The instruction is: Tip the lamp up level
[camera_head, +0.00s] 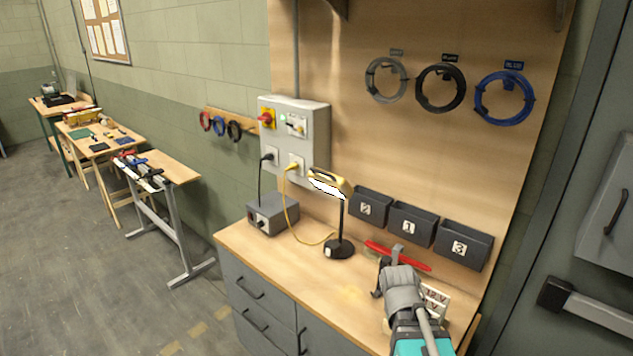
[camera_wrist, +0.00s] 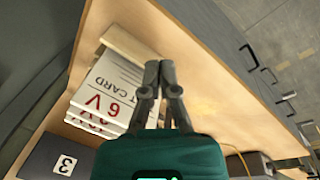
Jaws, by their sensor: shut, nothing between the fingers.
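The desk lamp has a yellow head (camera_head: 332,181) with a bright white face, on a thin dark post above a round black base (camera_head: 338,249). It stands on the workbench in the head view. The head looks tilted, with its lit face turned partly toward the camera; the exact angle is hard to tell. My gripper (camera_head: 387,272) is over the bench to the right of the lamp base, apart from it. In the wrist view my gripper (camera_wrist: 160,66) is shut and empty beside the cards. The lamp cannot be made out in the wrist view.
Cards in a wooden holder (camera_wrist: 122,45) stand beside my gripper. A red-handled tool (camera_head: 398,256) lies behind it. Numbered bins (camera_head: 409,225) line the back wall. A grey box (camera_head: 272,213) and yellow cable (camera_head: 301,240) are left of the lamp. The bench front (camera_head: 285,264) is clear.

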